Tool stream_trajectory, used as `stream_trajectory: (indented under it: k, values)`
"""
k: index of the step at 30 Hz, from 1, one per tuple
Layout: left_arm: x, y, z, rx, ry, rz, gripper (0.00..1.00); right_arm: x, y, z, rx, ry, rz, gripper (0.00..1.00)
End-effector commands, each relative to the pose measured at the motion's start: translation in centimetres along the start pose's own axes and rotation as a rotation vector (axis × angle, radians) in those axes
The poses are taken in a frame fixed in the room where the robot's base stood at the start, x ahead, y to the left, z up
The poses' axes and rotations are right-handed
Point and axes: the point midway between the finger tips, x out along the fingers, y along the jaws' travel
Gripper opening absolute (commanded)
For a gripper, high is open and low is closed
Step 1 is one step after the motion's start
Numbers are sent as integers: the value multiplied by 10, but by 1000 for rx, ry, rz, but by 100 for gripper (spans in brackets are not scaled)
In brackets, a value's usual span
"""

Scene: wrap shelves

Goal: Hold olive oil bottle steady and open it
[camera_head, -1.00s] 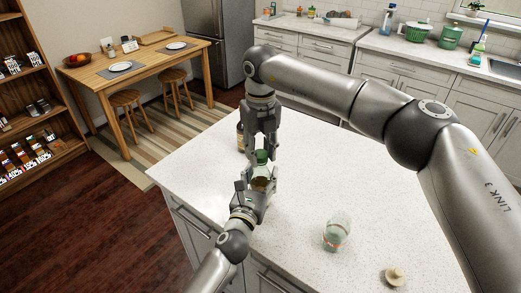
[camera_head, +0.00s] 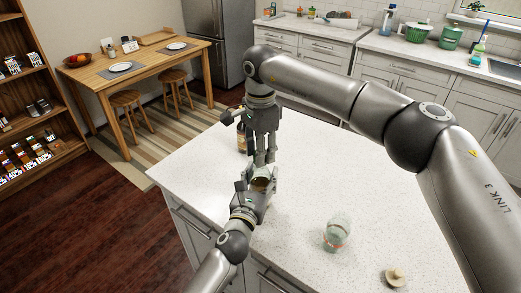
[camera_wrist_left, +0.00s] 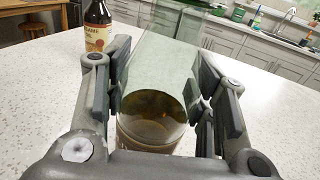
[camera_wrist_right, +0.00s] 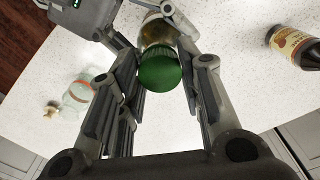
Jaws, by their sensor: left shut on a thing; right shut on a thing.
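The olive oil bottle (camera_head: 261,184) is clear glass with dark oil low inside. It stands at the near-left part of the island, and also shows in the left wrist view (camera_wrist_left: 150,115). My left gripper (camera_head: 257,181) is shut on its body, one finger on each side. Its green cap (camera_wrist_right: 160,70) shows between the fingers of my right gripper (camera_wrist_right: 163,88), which comes down from above and is shut on it. In the head view the right gripper hides the cap, so I cannot tell there whether it is still seated on the neck.
A dark sesame oil bottle (camera_head: 241,138) stands close behind the grippers; it also shows in the left wrist view (camera_wrist_left: 97,28). A glass jar (camera_head: 338,232) and a round wooden lid (camera_head: 395,277) sit nearer right on the white island top (camera_head: 350,180). The right part is clear.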

Motion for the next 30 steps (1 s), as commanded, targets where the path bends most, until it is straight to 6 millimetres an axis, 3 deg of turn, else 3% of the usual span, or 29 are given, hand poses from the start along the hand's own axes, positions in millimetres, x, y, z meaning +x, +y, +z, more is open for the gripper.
stream_trajectory:
  k: [15, 30]
  values:
    - [0, 0, -1, 0, 1, -1, 0, -1, 0, 0, -776, 0, -1, 5]
    - [0, 0, -1, 0, 1, 0, 0, -1, 0, 0, -813, 0, -1, 5]
